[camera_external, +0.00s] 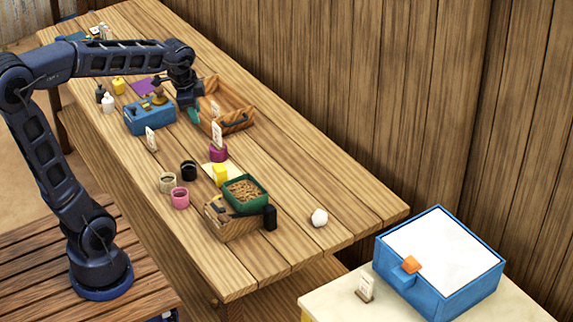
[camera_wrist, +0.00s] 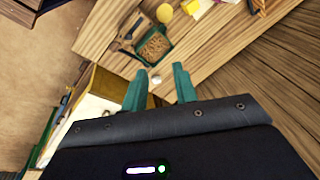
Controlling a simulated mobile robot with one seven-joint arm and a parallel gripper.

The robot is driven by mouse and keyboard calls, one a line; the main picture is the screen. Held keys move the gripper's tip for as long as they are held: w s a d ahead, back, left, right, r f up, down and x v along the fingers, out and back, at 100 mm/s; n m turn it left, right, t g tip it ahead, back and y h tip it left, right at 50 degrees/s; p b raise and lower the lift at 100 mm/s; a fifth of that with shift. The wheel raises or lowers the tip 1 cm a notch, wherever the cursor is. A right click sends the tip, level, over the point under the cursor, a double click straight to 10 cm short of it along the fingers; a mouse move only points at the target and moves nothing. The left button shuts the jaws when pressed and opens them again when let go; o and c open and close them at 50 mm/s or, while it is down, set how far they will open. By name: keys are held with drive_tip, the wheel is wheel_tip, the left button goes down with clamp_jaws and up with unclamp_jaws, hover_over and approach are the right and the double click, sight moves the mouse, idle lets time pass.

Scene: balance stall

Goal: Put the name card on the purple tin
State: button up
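The purple tin (camera_external: 218,154) stands mid-table in the external view. A white upright card (camera_external: 217,134) shows directly above its top; I cannot tell whether it stands on the tin or behind it. Other small upright cards are at the table's left edge (camera_external: 151,140) and by the wooden tray (camera_external: 215,109); which is the name card is unclear. My gripper (camera_external: 193,113) is near the tray's left end, beside the blue box. In the wrist view my teal fingers (camera_wrist: 160,86) are apart, with nothing held between them.
A blue box (camera_external: 150,116) and an open wooden tray (camera_external: 237,124) flank my gripper. Black (camera_external: 188,170) and pink (camera_external: 180,198) tins and a green pellet box (camera_external: 245,190) stand nearer the front. The table's right front is mostly clear, except a white lump (camera_external: 319,217).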

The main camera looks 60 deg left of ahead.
drive_tip(key=s+d+n+t, duration=0.1)
drive_tip(key=s+d+n, duration=0.2)
drive_tip(key=s, duration=0.5)
drive_tip(key=s+d+n+h, duration=0.1)
drive_tip(key=s+d+n, duration=0.2)
drive_tip(key=s, duration=0.4)
drive_tip(key=shift+s+d+f+t, duration=0.35)
drive_tip(key=shift+d+f+t, duration=0.1)
drive_tip(key=shift+d, duration=0.2)
